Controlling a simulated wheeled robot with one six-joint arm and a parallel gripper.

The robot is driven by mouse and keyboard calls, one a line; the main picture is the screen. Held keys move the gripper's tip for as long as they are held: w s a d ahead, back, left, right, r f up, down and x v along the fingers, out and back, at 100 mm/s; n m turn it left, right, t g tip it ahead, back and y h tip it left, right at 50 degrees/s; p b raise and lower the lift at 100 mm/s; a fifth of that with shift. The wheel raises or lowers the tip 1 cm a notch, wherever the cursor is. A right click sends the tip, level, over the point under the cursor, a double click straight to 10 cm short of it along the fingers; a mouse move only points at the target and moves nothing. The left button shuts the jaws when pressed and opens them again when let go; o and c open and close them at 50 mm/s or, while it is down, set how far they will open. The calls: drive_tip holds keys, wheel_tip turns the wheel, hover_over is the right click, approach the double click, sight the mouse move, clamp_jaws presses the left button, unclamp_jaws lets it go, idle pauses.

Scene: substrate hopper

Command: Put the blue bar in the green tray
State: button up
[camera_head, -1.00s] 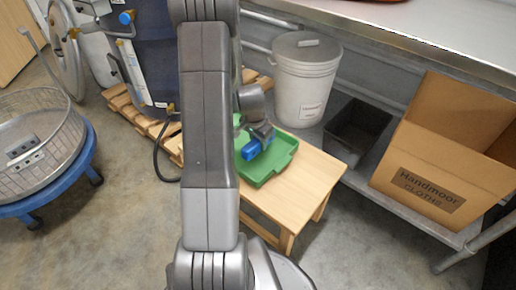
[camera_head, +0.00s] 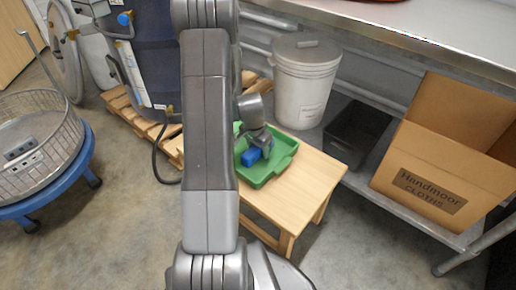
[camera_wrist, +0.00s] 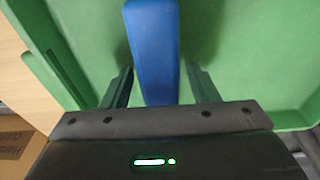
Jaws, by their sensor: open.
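The blue bar (camera_head: 251,156) is inside the green tray (camera_head: 268,176) on a small wooden table. In the wrist view the bar (camera_wrist: 152,50) runs away from me over the green tray floor (camera_wrist: 225,45). My gripper (camera_wrist: 160,84) is open, with one finger on each side of the bar and a visible gap at both sides. In the head view my gripper (camera_head: 257,138) is just above the bar, and my arm hides the tray's left part.
The wooden table (camera_head: 300,185) has bare top to the right of the tray. A white bucket (camera_head: 305,85), a dark bin (camera_head: 357,132) and a cardboard box (camera_head: 425,180) stand on the low shelf. A wire basket (camera_head: 35,150) on a blue dolly is at left.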

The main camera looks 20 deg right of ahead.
sight(255, 149)
wheel_tip(255, 149, up, 12)
drive_tip(key=a+p, duration=0.1)
drive_tip(key=p, duration=0.2)
drive_tip(key=shift+s+a+p, duration=0.3)
drive_tip(key=shift+s+p, duration=0.05)
drive_tip(key=shift+s, duration=0.05)
drive_tip(key=shift+r, duration=0.1)
